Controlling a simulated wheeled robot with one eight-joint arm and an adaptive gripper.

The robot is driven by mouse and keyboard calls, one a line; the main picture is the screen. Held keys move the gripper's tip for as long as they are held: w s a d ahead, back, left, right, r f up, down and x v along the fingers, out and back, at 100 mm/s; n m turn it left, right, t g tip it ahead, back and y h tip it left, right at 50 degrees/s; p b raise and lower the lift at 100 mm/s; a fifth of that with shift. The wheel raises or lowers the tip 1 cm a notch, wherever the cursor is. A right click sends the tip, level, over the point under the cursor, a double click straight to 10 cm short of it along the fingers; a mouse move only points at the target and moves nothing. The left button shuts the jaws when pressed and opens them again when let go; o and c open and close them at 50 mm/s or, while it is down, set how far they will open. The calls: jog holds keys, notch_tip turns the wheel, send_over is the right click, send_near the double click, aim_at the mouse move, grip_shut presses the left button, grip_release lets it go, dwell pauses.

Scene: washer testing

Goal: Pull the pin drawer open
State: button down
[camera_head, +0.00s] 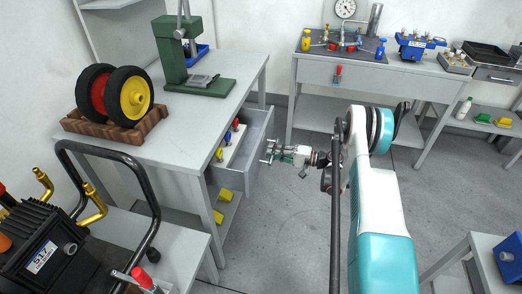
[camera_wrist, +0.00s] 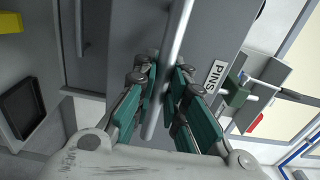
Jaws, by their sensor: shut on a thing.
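The pin drawer (camera_head: 236,178) stands pulled out from the right side of the grey workbench, and its inside shows. In the wrist view its grey front (camera_wrist: 215,32) bears a white "PINS" label (camera_wrist: 216,75). A pale bar handle (camera_wrist: 177,38) crosses that front. My gripper (camera_wrist: 165,82) has its green fingers on both sides of the bar and is shut on it. In the head view my gripper (camera_head: 273,152) is at the drawer's front, on its right side.
The drawer holds a pale block with red, blue and yellow parts (camera_head: 236,139). On the bench (camera_head: 175,135) stand a green press (camera_head: 171,55) and two wheels on a wooden rack (camera_head: 112,120). A second bench (camera_head: 315,72) is at the back. The floor right of the drawer is clear.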

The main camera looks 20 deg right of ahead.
jog(key=shift+v, duration=2.95)
jog(key=c, duration=1.6)
grip_release()
jog(key=shift+d, duration=0.15)
jog(key=v, duration=1.1)
jog(key=shift+s+d, duration=0.3)
